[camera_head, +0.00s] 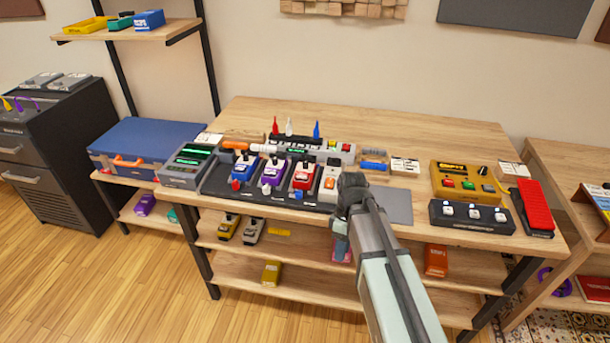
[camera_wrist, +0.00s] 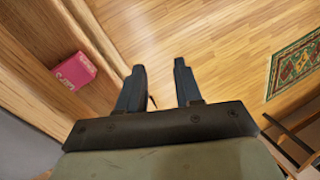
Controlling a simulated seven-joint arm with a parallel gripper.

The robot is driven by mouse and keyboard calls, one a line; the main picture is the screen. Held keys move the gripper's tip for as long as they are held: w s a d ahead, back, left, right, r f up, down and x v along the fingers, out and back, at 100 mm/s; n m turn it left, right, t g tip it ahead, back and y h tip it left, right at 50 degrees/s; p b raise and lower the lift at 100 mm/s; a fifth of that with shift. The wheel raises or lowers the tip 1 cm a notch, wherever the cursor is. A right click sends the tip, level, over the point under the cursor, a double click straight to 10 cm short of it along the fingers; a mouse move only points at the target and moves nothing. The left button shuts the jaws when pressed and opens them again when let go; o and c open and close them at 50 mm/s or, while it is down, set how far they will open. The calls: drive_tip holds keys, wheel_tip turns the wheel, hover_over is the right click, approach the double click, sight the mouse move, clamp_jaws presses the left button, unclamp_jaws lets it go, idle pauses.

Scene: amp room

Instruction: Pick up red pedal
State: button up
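A small red pedal (camera_head: 305,177) with a black knob stands in the row on the dark pedalboard (camera_head: 270,197), between a purple pedal (camera_head: 273,172) and a white one (camera_head: 330,184). A larger red treadle-shaped pedal (camera_head: 533,205) lies at the table's right end. My gripper (camera_wrist: 159,67) is open and empty in the wrist view, with bare floor between its fingers. In the head view my arm reaches up to the table's front edge, right of the pedalboard; the fingers cannot be made out there. The arm hides part of the table edge.
A yellow pedal (camera_head: 468,182) and a black three-switch pedal (camera_head: 471,215) stand left of the large red pedal. Shelves below hold more pedals, including an orange one (camera_head: 436,260). A pink-red box (camera_wrist: 74,71) is on a shelf left of my fingers.

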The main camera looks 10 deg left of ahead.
drive_tip(key=w+a+r+n+t, duration=0.1)
drive_tip(key=w+a+r, duration=0.4)
drive_tip(key=w+r, duration=0.3)
drive_tip(key=w+a+r+n+t+y, duration=0.1)
drive_tip(key=w+a+r, duration=0.4)
drive_tip(key=w+r, duration=0.35)
drive_tip(key=w+a+r+n+t, duration=0.1)
drive_tip(key=w+a+r, duration=0.3)
drive_tip(key=w+r, duration=0.45)
hover_over(306, 163)
drive_tip(key=f, duration=0.8)
drive_tip(key=shift+w+d+f, duration=0.1)
drive_tip(key=shift+w, duration=0.1)
drive_tip(key=shift+s+f, duration=0.15)
drive_tip(key=shift+f, duration=2.5)
drive_tip(key=shift+c, duration=0.4)
clamp_jaws()
